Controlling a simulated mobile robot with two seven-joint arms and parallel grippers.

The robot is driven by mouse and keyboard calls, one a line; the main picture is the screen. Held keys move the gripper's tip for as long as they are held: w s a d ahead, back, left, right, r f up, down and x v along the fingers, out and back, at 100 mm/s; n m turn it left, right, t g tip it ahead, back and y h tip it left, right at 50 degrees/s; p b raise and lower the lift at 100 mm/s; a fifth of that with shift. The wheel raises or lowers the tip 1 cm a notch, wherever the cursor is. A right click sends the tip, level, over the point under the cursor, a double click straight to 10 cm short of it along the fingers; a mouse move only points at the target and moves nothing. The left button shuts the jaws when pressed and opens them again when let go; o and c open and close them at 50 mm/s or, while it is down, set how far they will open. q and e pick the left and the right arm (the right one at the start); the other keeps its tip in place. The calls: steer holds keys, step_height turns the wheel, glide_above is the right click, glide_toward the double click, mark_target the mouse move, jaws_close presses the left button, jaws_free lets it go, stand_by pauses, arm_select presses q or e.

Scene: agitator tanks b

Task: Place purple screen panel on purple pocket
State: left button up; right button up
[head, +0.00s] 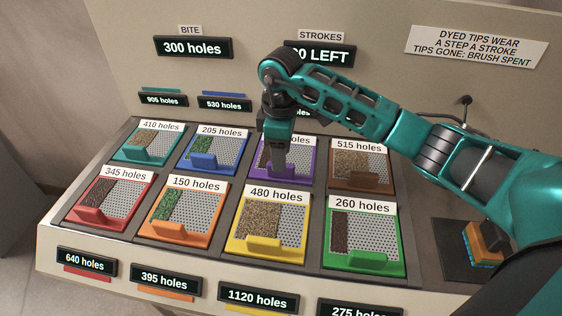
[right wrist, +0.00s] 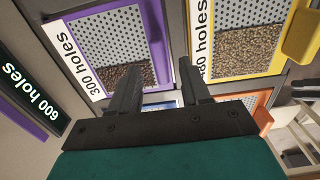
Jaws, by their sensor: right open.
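The purple screen panel (head: 303,158) lies in the back row of the sloped rack, third from the left, partly hidden by my right gripper. In the right wrist view the purple panel (right wrist: 106,40) shows grey mesh with brown grains and a "300 holes" label. I cannot tell a separate purple pocket from the panel. My right gripper (head: 278,168) is over the panel, pointing down. In the right wrist view its fingers (right wrist: 158,88) are apart with nothing held between them. Whether they touch the panel is unclear. My left gripper is not in view.
Close neighbours are the blue panel (head: 213,150), brown panel (head: 361,164) and yellow panel (head: 265,224). Several other coloured panels fill the rack. A brush-like orange and blue block (head: 484,243) sits on a dark pad at right. Displays line the back wall and front edge.

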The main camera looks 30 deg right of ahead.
step_height(320, 180, up, 8)
stand_by(0.7)
